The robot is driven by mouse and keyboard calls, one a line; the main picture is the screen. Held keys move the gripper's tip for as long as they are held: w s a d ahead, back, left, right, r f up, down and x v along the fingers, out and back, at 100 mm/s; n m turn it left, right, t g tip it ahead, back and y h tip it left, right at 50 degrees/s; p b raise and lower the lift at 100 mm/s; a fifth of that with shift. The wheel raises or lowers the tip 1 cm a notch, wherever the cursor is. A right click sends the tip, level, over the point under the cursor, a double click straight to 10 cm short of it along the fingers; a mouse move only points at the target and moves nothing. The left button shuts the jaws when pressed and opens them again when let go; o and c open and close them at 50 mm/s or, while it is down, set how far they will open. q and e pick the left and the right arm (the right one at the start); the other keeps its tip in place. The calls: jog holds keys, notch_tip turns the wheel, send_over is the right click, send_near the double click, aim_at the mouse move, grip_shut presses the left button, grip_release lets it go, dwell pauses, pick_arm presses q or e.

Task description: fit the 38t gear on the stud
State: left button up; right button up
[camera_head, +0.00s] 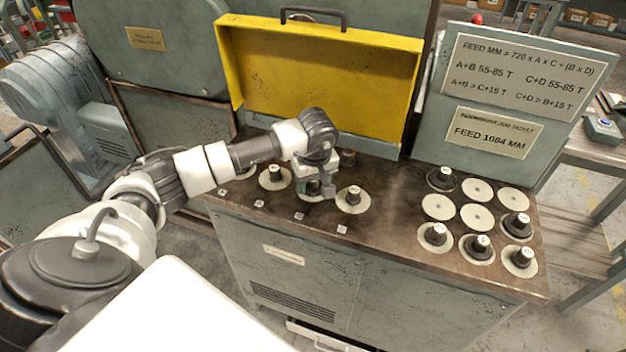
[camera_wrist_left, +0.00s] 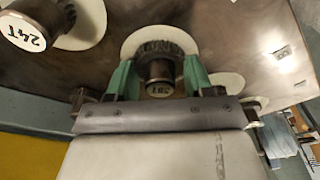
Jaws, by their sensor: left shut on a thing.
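My left gripper (camera_head: 318,190) is over the row of discs on the brown machine top. In the left wrist view its green fingers (camera_wrist_left: 158,82) are shut on both sides of a dark toothed gear with a hub (camera_wrist_left: 157,70). The hub's label is too small to read surely; it may be the 38t gear. A pale round disc (camera_wrist_left: 135,42) lies beneath the gear; whether they touch I cannot tell. A dark stub (camera_head: 347,157), perhaps a stud, stands behind the gripper. My right gripper is not in view.
A gear marked 24T (camera_wrist_left: 24,32) is close to the held gear; a dark-hubbed piece (camera_head: 273,176) stands left. Several discs and gears stand at right, including a bare disc (camera_head: 477,217). A raised yellow cover (camera_head: 310,75) stands behind. The top between the groups is clear.

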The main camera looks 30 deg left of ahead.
pick_arm(q)
jog(key=o, duration=1.1)
jog(key=shift+o, duration=0.2)
jog(key=shift+r, duration=0.1)
jog(key=r, duration=0.6)
jog(key=d+r+b, duration=0.1)
jog(key=r, duration=0.2)
jog(key=shift+s+r, duration=0.2)
jog(key=shift+s, duration=0.1)
jog(key=shift+s+r, duration=0.1)
jog(key=shift+r, duration=0.55)
notch_tip(320, 180, up, 13)
jog(key=p, duration=0.8)
jog(key=shift+f, duration=0.1)
